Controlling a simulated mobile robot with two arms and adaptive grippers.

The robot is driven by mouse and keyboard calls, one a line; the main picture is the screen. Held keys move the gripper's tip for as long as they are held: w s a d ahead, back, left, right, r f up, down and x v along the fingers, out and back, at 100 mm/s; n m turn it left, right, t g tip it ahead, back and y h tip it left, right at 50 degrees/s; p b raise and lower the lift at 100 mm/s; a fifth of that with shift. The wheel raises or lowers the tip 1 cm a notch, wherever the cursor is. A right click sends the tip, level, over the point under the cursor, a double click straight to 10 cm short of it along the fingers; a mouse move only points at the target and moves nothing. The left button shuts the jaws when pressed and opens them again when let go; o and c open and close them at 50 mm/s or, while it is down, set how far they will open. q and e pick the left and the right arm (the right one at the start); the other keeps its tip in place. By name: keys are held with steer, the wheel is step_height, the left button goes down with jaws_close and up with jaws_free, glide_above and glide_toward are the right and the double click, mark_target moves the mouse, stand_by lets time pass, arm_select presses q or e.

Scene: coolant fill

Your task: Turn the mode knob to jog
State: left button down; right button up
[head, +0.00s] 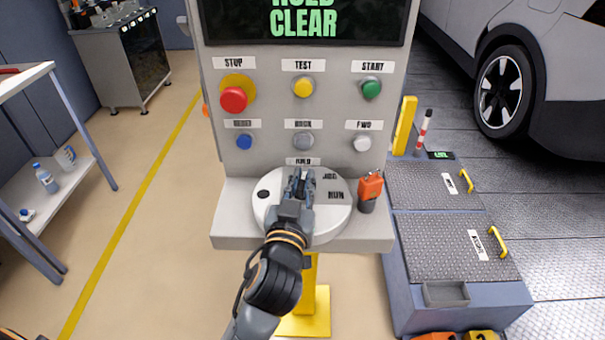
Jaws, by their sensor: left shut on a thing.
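The mode dial is a round white plate (270,212) on the ledge of the grey control panel (330,65). Its labels read HOLD at the top, then JOG (329,176) and RUN (336,195) to the right. My left gripper (299,180) is over the middle of the dial, pointing away from me towards the HOLD label, and is shut on the mode knob. The knob is almost wholly hidden by the gripper, so its exact pointing is hard to tell. My right gripper is not in view.
A screen (303,22) shows CLEAR in green, its upper line cut off. Above the dial are the red stop button (233,99) and several other buttons. An orange-topped part (369,190) stands close right of the dial. A metal-topped platform (430,185) is at right.

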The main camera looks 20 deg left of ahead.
arm_select(q)
steer(key=m+h+p, duration=0.2)
steer(key=h, duration=0.1)
steer(key=m+h+p, duration=0.1)
steer(key=h+p, duration=0.1)
steer(key=shift+a+r+m, duration=0.1)
steer(key=shift+r+m, duration=0.2)
steer(key=m+h+p, duration=0.2)
steer(key=h, duration=0.1)
steer(key=shift+f+g, duration=0.1)
steer(key=shift+g, duration=0.3)
steer(key=shift+f+m+g+h+p, duration=0.1)
steer(key=shift+m+g+h+p, duration=0.5)
steer(key=shift+h, duration=0.7)
steer(key=c, duration=1.3)
jaws_free()
steer(key=shift+c, duration=0.2)
steer(key=shift+f, duration=0.1)
steer(key=v, duration=1.1)
steer(key=shift+s+a, duration=0.2)
steer(key=shift+s, duration=0.15)
